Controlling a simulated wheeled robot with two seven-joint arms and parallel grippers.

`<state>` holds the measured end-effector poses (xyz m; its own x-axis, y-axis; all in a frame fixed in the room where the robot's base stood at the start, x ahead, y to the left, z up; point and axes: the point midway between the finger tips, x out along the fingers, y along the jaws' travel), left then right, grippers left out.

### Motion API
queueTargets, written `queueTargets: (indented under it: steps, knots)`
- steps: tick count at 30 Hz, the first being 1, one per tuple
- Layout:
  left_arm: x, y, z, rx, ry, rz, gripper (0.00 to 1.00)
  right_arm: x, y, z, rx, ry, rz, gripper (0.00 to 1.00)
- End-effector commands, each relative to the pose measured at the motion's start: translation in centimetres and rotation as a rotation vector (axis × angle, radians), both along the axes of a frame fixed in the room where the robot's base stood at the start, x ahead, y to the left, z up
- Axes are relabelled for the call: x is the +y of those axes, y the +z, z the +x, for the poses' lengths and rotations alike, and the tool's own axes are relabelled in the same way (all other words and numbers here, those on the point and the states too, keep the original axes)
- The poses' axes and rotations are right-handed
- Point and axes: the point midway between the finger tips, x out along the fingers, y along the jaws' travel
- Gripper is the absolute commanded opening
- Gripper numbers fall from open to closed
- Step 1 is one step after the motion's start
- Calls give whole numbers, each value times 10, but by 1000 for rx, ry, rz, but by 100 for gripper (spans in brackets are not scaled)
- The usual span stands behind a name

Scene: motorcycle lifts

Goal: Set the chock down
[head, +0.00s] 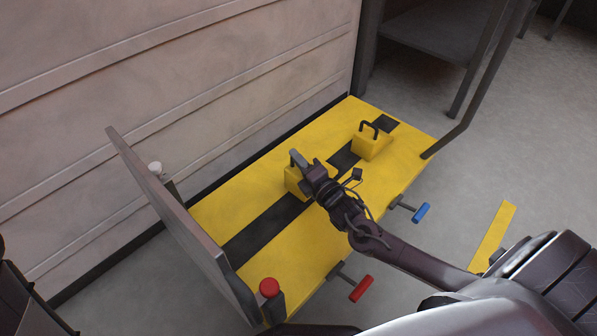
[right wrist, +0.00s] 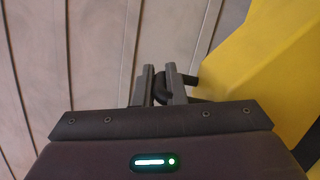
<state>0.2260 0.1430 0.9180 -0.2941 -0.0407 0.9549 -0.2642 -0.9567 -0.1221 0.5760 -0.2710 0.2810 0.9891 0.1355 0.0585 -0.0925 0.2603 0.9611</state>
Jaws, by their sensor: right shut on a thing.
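A yellow chock (head: 292,183) with a dark handle is at the middle of the yellow lift platform (head: 215,210), by its black centre strip. My right gripper (head: 300,160) is shut on its handle, and its arm hides part of the chock. In the right wrist view the fingers (right wrist: 165,82) close around the black handle (right wrist: 190,80), with the yellow chock body (right wrist: 250,70) to the right. I cannot tell whether the chock touches the platform. A second yellow chock (head: 369,147) with a black handle stands farther back on the strip. My left gripper is not in view.
A grey upright plate (head: 180,225) stands at the platform's near end, beside a red-topped post (head: 270,288). Red (head: 361,289) and blue (head: 421,213) handles stick out from its right side. A ribbed wall (head: 150,90) runs along the left. Grey floor lies right.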

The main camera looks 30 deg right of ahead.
Motion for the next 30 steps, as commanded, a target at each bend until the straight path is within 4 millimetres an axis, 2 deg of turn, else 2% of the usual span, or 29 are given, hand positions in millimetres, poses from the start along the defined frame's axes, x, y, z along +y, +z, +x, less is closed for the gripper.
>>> queueTargets:
  steps: [1,5,16,17,21,30]
  knots:
    - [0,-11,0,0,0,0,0,0,-12,1,-3,-1,1,0]
    - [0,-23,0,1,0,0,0,0,-30,1,-3,-1,1,0]
    - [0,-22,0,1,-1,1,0,0,-32,0,-3,0,0,0]
    - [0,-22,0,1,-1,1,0,0,-33,0,2,0,1,15]
    - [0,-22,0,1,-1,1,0,0,-33,0,2,0,1,32]
    - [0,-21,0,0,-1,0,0,0,-31,0,1,0,0,32]
